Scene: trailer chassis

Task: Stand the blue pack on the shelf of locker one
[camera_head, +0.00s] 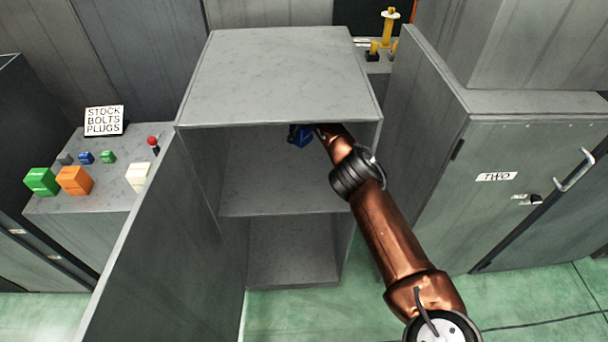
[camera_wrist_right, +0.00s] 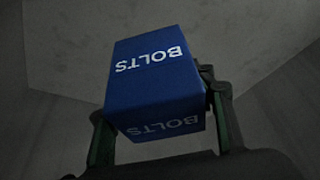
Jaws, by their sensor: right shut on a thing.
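The blue pack (camera_head: 301,136), marked BOLTS, is inside the upper compartment of the open locker (camera_head: 275,75) in the middle of the head view. This locker shows no number; its neighbour is marked TWO. My right gripper (camera_head: 312,131) reaches in under the locker's top and is shut on the pack. The right wrist view shows the pack (camera_wrist_right: 155,80) between the two fingers, with its lettering upside down. The pack appears high above the locker's shelf (camera_head: 280,200), close under the top. My left gripper is out of view.
The open locker door (camera_head: 140,255) stands at left. Closed locker TWO (camera_head: 530,190) is at right, close to my right arm. A side counter (camera_head: 95,205) holds a STOCK BOLTS PLUGS sign (camera_head: 104,120) and several coloured blocks. The shelf looks bare.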

